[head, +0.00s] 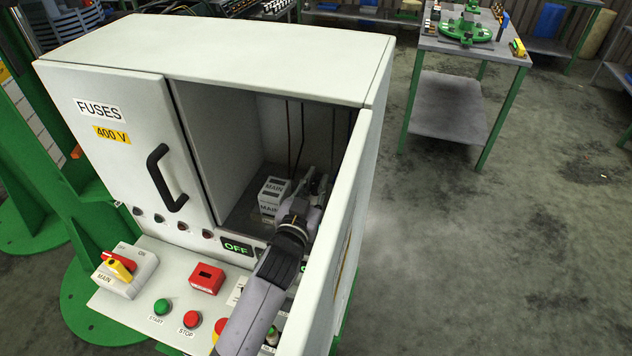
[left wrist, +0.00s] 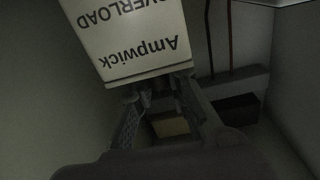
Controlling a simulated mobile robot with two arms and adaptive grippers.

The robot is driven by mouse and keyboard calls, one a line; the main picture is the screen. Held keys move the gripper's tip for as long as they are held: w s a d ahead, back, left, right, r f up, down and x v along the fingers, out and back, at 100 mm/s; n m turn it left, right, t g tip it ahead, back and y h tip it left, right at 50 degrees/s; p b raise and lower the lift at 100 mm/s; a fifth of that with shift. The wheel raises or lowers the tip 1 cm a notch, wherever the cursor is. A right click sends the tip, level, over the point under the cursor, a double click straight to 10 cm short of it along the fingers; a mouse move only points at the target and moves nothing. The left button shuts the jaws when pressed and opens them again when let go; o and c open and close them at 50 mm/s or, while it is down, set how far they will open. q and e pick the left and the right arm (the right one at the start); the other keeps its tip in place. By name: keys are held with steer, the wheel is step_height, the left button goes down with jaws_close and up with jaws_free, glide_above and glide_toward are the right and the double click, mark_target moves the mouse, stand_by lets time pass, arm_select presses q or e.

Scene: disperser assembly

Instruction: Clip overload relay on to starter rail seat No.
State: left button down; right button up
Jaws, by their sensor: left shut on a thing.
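My left gripper (head: 316,184) is inside the open right compartment of the white cabinet. In the left wrist view its fingers (left wrist: 165,105) are shut on the overload relay (left wrist: 135,35), a pale block lettered OVERLOAD and Ampwick. The relay shows upside down there, and its top is cut off by the picture edge. In the head view I cannot make out the relay clearly behind the gripper. A grey ledge or rail (left wrist: 237,77) with a dark block below it shows beyond the fingers. I cannot tell which part is the starter rail seat. My right gripper is not in view.
White blocks marked MAIN (head: 272,188) stand left of my gripper. The FUSES door (head: 135,145) is shut. A control panel with buttons (head: 190,319) lies below.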

arm_select(q)
steer(key=shift+f+b, duration=0.55)
steer(key=shift+f, duration=0.2)
steer(key=c, duration=1.5)
jaws_free()
steer(key=shift+o, duration=0.2)
steer(key=shift+f, duration=0.15)
steer(key=shift+s, duration=0.15)
steer(key=v, duration=1.1)
steer(key=shift+s, duration=0.35)
steer(key=shift+a, duration=0.15)
